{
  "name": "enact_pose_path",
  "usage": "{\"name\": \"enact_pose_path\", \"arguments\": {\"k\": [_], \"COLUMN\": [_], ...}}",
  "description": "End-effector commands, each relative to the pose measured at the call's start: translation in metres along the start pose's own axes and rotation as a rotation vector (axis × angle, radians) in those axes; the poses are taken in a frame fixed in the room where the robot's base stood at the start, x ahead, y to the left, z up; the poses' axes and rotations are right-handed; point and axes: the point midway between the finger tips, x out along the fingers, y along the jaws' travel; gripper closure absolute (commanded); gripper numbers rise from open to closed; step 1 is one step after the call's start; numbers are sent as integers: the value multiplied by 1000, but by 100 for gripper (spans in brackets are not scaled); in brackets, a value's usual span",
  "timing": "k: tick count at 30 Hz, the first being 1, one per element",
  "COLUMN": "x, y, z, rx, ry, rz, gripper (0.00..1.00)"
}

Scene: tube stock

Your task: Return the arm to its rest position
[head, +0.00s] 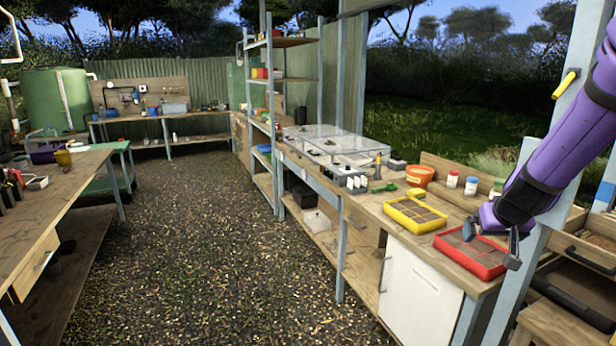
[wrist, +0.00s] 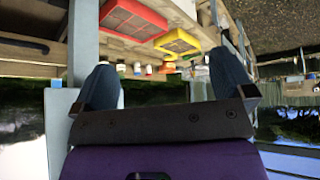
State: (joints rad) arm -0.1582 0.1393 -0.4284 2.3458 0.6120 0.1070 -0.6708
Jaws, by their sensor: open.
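My purple arm comes in at the right of the head view, and my gripper (head: 491,243) hangs at the right end of the long bench, in front of or above the red tray (head: 484,272). I cannot tell the exact height between them. In the wrist view, my gripper (wrist: 166,84) has its two dark fingers wide apart with nothing between them. That view is upside down, with the red tray (wrist: 133,17) and the yellow tray (wrist: 177,42) beyond the fingers.
The yellow tray (head: 415,214), an orange pot (head: 419,176) and small lidded jars (head: 471,186) stand on the bench. A clear-covered box (head: 330,143) is farther along. A grey post (head: 540,180) stands close by my arm. The gravel floor (head: 200,245) is open.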

Motion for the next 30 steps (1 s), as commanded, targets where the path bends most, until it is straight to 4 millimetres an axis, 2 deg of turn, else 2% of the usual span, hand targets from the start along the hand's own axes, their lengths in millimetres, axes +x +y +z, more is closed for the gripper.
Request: {"name": "enact_pose_path", "arguments": {"k": [1, 8, 15, 24, 30], "x": [-18, -92, -166, -245, -278], "y": [-8, -42, -64, -70, -65], "z": [0, 13, 44, 102, 138], "rx": [3, -9, -53, -114, -133], "ry": [7, -9, -42, -85, -104], "rz": [-42, -191, -270, -244, -174], "gripper": [0, 0, 0, 0, 0]}}
